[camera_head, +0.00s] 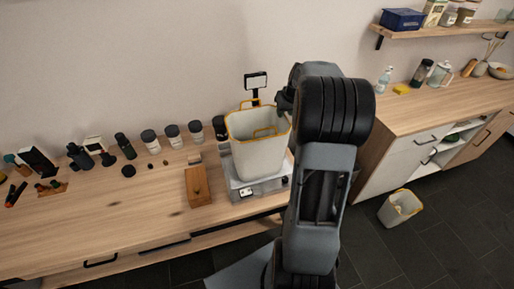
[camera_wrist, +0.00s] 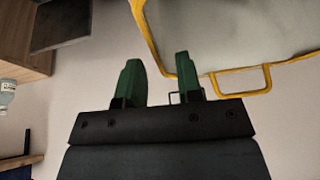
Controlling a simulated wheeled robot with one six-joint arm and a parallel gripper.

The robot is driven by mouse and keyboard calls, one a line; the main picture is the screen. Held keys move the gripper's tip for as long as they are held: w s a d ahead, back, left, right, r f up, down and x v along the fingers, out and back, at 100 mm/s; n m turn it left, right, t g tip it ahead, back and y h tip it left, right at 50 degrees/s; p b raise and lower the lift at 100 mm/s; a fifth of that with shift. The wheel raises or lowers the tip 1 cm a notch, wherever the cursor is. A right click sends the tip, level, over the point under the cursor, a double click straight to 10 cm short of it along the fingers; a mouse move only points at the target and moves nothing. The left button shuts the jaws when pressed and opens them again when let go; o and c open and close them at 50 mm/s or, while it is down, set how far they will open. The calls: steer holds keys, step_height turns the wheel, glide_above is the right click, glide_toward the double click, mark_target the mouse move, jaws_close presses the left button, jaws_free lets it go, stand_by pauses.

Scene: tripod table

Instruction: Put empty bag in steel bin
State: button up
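A white, open-topped bag with a yellow rim and yellow loop handles (camera_head: 258,155) appears to stand upright on a silver scale (camera_head: 243,192) on the wooden counter. My gripper is at the bag's upper right, mostly hidden behind my arm in the head view. In the wrist view, its green fingers (camera_wrist: 158,82) are apart, close to the corner of the bag's rim (camera_wrist: 225,40). I cannot tell if they touch it. A similar pale container with a yellow rim (camera_head: 400,209) stands on the dark floor at right. No clearly steel bin shows.
A wooden box (camera_head: 198,187) lies left of the scale. Several dark jars (camera_head: 172,136) line the wall, and a small display (camera_head: 256,80) rises behind the bag. A second counter (camera_head: 425,108) with bottles stands right, under a shelf (camera_head: 450,28). The left counter front is mostly clear.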

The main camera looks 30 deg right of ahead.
mark_target(282, 122)
steer(key=x, duration=0.3)
steer(key=shift+w+f+p, duration=0.1)
steer(key=shift+p, duration=0.25)
steer(key=shift+f+b, duration=0.25)
steer(key=shift+b, duration=0.2)
steer(key=shift+c, duration=0.3)
jaws_close()
stand_by(0.4)
